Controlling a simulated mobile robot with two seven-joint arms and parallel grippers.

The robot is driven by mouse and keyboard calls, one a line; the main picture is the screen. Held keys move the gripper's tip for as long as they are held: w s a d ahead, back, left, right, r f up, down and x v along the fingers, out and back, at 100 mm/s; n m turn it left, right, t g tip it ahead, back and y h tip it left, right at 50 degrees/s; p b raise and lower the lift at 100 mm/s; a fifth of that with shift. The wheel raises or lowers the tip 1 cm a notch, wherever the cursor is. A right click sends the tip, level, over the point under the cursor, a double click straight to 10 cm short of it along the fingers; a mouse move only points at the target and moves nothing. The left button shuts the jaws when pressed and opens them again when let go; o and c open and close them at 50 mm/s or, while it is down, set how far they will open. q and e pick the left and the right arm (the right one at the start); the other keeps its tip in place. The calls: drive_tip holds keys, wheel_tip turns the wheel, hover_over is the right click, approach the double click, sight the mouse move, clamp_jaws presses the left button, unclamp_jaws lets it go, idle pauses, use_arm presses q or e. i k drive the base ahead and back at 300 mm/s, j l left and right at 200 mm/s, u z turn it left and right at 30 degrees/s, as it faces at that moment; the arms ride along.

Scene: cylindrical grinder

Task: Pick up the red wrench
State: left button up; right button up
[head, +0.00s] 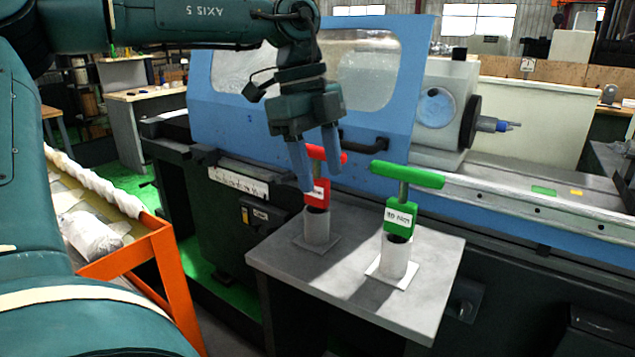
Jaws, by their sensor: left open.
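The red wrench (317,193) stands upright in a white cylindrical holder (317,226) on a small grey table. It has a red T-bar on top and a white label on its block. My left gripper (318,184) comes down from above with its two blue fingers apart. One finger is in front of the wrench's left side and the other overlaps its T-bar; I cannot tell whether they touch it. Part of the T-bar is hidden behind the fingers. A green wrench (400,217) stands upright in a second holder (394,257) to the right. My right gripper is not in view.
The grey table (345,283) has free room at its front left. A blue grinder guard (225,107) with a window and black handle stands close behind it. An orange-framed cart (130,256) is at the left. The machine bed runs along the right.

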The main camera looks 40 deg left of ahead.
sight(319, 197)
drive_tip(key=i+j, duration=0.65)
drive_tip(key=j, duration=0.15)
